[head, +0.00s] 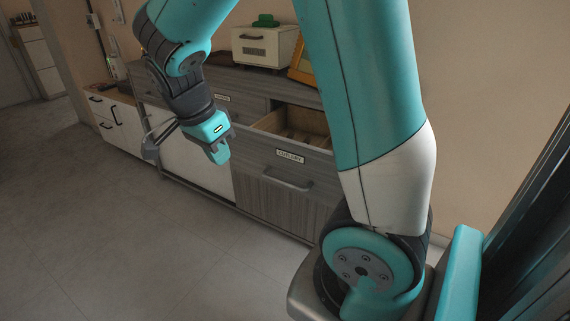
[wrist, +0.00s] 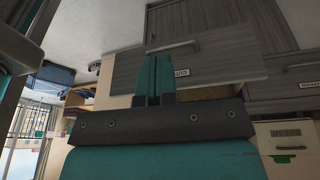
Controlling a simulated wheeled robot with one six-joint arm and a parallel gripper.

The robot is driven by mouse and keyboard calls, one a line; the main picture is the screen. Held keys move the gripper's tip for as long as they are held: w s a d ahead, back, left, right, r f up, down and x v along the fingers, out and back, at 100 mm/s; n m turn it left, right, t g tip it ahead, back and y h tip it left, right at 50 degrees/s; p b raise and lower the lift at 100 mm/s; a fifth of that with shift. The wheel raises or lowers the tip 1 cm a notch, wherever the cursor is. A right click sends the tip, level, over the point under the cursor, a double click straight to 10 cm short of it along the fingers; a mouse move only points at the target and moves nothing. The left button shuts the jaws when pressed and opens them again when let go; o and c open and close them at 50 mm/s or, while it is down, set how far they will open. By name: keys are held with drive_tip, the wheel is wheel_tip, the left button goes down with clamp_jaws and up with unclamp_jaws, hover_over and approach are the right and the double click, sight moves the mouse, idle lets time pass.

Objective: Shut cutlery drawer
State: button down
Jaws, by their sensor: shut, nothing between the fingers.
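The cutlery drawer (head: 255,147) stands pulled out from the grey wood cabinet in the head view, its inside showing from above. Its front carries a CUTLERY label and a bar handle (head: 288,182). In the wrist view the grey drawer front (wrist: 225,60) shows behind my fingertips, with part of the label beside them. My gripper (head: 219,153) is to the left of the drawer front in the head view, pointing down. Its teal fingers (wrist: 154,80) are shut together and empty. I cannot tell whether they touch the drawer front.
A white box (head: 262,47) with a green item (head: 265,20) stands on the cabinet top, near an orange frame (head: 301,66). A low white cabinet (head: 115,125) stands at the left. The tiled floor (head: 120,240) in front is clear.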

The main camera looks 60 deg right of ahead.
drive_tip(key=w+d+f+m+g+h+b, duration=0.1)
drive_tip(key=d+f+m+g+h, duration=0.2)
drive_tip(key=d+m, duration=0.85)
drive_tip(key=m+b, duration=0.2)
drive_tip(key=m, duration=0.1)
approach(295, 167)
drive_tip(key=x, duration=0.5)
drive_tip(key=shift+a+f, duration=0.2)
drive_tip(key=shift+a, duration=0.05)
drive_tip(key=shift+d, duration=0.3)
drive_tip(key=shift+w, duration=0.1)
